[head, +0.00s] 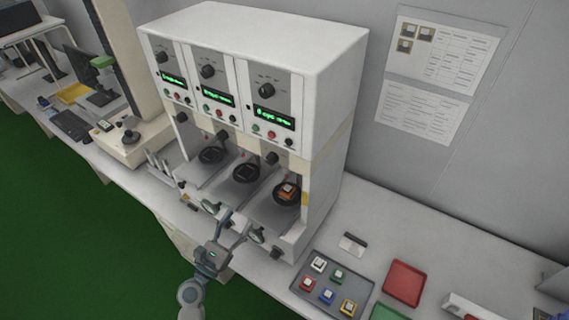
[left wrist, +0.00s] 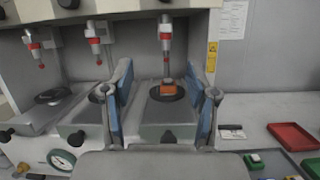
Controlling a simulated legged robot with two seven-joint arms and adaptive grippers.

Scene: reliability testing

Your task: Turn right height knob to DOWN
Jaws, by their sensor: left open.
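A white test machine (head: 255,52) has three side-by-side bays, each with a control panel. The right bay shows a black knob (head: 272,158) below its panel and another black knob (head: 276,252) low on its front. The low knob also shows in the left wrist view (left wrist: 168,137), between the fingers. I cannot tell which is the height knob, nor its setting. My left gripper (head: 235,222) is open and empty in front of the machine's base, and its two blue-grey fingers frame the right bay in the left wrist view (left wrist: 168,80). My right gripper is not seen.
An orange block (head: 288,190) sits on the right bay's round stage. Round gauges (head: 257,236) face outward at the machine's front. A grey tray (head: 335,285) of coloured switches and a red tray (head: 404,282) lie right of the machine. A monitor (head: 100,90) stands far left.

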